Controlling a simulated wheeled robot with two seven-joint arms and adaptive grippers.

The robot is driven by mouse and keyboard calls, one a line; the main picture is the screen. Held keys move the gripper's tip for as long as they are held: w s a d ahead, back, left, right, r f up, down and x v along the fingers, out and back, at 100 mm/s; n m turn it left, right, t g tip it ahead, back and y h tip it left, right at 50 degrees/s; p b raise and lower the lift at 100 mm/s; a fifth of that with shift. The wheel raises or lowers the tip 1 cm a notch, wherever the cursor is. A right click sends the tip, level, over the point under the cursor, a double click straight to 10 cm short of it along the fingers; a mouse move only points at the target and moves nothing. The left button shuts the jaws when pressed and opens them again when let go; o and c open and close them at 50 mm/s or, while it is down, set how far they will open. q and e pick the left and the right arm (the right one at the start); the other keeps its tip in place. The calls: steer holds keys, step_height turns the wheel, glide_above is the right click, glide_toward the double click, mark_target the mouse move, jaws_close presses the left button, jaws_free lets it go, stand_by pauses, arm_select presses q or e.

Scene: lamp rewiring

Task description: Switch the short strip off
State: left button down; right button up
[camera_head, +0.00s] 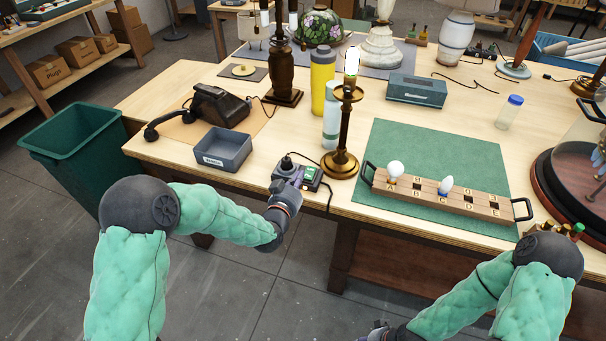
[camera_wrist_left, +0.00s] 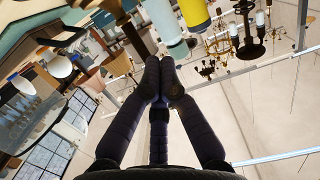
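The short strip (camera_head: 312,184) is a small dark box at the front edge of the table, with a small green patch on its top and a black plug at its left end. My left gripper (camera_head: 291,179) is at the strip's front side, over the table edge, and partly covers it; I cannot tell whether it touches. In the left wrist view the fingers of my left gripper (camera_wrist_left: 160,68) meet at the tips with nothing visible between them. The strip is not clear in that view. My right gripper (camera_head: 379,331) is only partly in view at the bottom edge, away from the table.
A brass candlestick lamp (camera_head: 342,163) with a bright bulb stands just right of the strip. A white-green bottle (camera_head: 331,128) and yellow bottle (camera_head: 322,80) stand behind. A grey tray (camera_head: 222,150) lies left. A green mat (camera_head: 430,150) carries a wooden bulb board (camera_head: 440,196).

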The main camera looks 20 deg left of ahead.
arm_select(q)
steer(key=b, duration=0.2)
glide_above(308, 174)
steer(key=shift+s+d+f, duration=0.1)
steer(key=shift+s+f, duration=0.2)
steer(key=shift+f, duration=0.35)
step_height(308, 174, down, 2)
steer(key=shift+w+f+b, duration=0.15)
steer(key=shift+f+b, duration=0.05)
steer(key=shift+b, duration=0.25)
steer(key=shift+w+f, duration=0.1)
steer(key=shift+f, duration=0.65)
